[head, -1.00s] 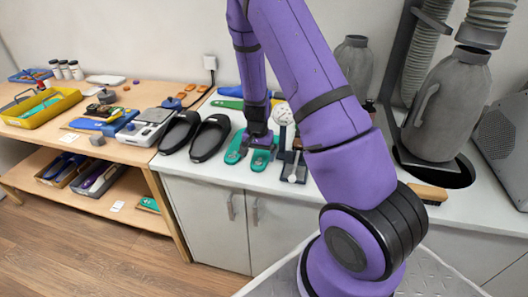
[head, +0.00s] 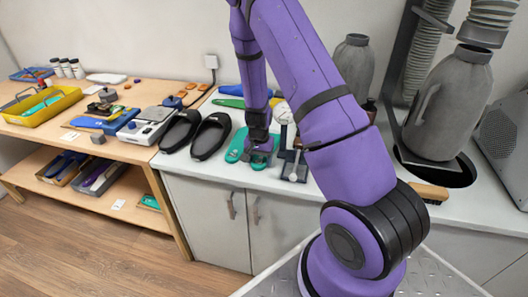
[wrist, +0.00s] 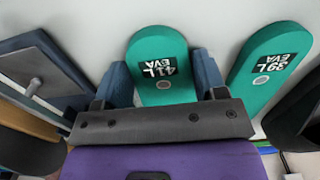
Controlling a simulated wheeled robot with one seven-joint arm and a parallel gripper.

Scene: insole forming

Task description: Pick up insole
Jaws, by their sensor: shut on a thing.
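My gripper (head: 258,150) is over the white counter and shut on a teal-green insole, (head: 261,161) the right one of two. In the wrist view my gripper (wrist: 160,75) has a blue finger on each side of this insole (wrist: 157,52), which is marked "41 L EVA". The other green insole (head: 234,147) lies just to the left in the head view. It also shows on the right in the wrist view (wrist: 270,68), marked "39 L EVA", apart from my fingers. My gripper hides part of the held insole, and I cannot tell whether it is off the counter.
A dial gauge on a stand (head: 283,114) is close to the right of my gripper. Black sandals (head: 210,137) lie to the left on the white counter (head: 215,174). A wooden bench (head: 135,146) with tools stands further left. A grey canister (head: 445,110) and a brush (head: 428,191) are at the right.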

